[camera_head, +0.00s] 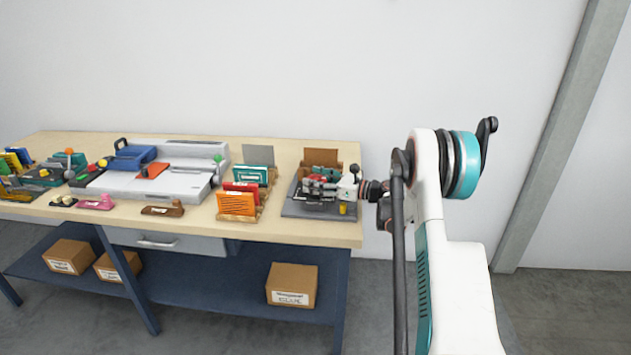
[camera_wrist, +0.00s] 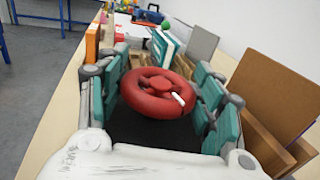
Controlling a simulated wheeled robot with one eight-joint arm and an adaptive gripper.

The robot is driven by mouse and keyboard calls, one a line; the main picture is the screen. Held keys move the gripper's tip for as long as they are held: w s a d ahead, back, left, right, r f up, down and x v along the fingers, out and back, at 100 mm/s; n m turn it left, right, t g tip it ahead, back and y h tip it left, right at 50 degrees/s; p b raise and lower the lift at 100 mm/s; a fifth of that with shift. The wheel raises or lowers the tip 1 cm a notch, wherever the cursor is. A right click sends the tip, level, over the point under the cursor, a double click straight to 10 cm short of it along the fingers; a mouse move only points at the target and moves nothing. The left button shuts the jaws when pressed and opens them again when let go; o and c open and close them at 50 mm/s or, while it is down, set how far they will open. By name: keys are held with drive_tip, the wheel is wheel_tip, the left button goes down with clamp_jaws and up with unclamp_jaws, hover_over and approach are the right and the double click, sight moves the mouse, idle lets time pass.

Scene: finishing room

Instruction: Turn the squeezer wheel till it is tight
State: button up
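The squeezer wheel (camera_wrist: 150,106) is a red ring with a red hub and a small white mark at its right. It fills the middle of the wrist view, above a dark base. My gripper (camera_wrist: 160,92) has its teal-padded fingers on both sides of the wheel, close to its rim. Whether the pads press on the rim or stand just off it, I cannot tell. In the head view my gripper (camera_head: 325,185) is low over the dark squeezer base (camera_head: 296,210) at the bench's right end, and it hides most of the wheel.
The bench (camera_head: 280,229) also bears a white binding machine (camera_head: 150,184), an orange book stand (camera_head: 236,204) and a red one. A brown board (camera_wrist: 265,90) stands close beside my gripper in the wrist view. Boxes lie on the lower shelf. The floor right of the bench is clear.

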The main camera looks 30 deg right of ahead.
drive_tip(key=shift+o, duration=1.4)
drive_tip(key=v, duration=1.2)
drive_tip(key=shift+a, duration=0.1)
